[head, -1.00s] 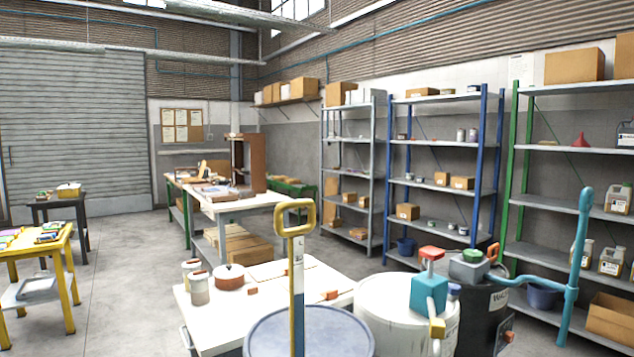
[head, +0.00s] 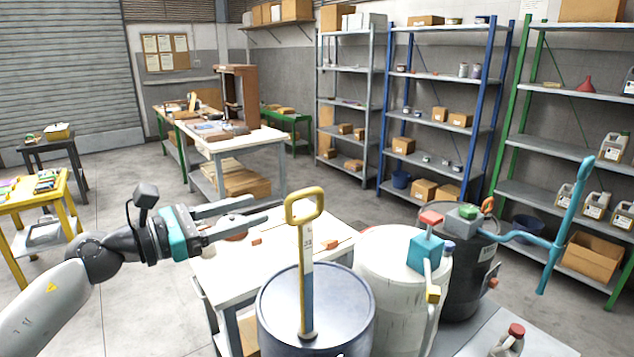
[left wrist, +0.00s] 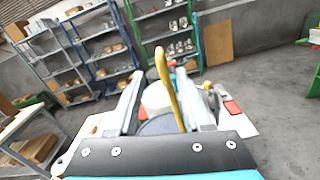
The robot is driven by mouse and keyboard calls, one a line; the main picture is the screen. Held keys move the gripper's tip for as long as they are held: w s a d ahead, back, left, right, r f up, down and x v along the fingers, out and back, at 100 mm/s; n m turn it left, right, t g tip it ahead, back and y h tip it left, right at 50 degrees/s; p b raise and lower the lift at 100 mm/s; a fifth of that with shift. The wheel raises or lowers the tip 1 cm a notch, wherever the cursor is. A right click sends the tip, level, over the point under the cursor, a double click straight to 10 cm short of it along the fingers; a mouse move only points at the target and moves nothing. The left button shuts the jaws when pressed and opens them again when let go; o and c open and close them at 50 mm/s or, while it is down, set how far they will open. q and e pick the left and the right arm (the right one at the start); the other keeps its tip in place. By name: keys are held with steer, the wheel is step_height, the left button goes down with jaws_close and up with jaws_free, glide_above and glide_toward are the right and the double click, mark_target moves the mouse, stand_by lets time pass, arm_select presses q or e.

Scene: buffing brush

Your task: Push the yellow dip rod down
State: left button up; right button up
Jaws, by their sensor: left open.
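The yellow dip rod (head: 305,205) has a yellow loop handle on a marked shaft. It stands upright on the lid of a dark blue drum (head: 278,312) in the head view. Its yellow handle (left wrist: 166,75) also shows in the left wrist view, seen between the two fingers and beyond them. My left gripper (head: 258,209) is open and empty, to the left of the handle and at about its height in the picture. The fingers point toward the rod, and I see no contact. My right gripper is not in view.
A white drum (head: 385,285) with a blue and red pump and a black drum (head: 470,265) with a long turquoise lever stand to the right. A white table (head: 225,270) is behind the rod. Shelves (head: 440,120) line the back wall.

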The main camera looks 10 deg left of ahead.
mark_target(317, 189)
arm_select(q)
steer(key=p+x, duration=0.3)
steer(key=x, duration=1)
steer(key=shift+w+p, duration=0.1)
steer(key=shift+p, duration=0.25)
steer(key=shift+x, duration=0.8)
steer(key=shift+f, duration=0.1)
jaws_close()
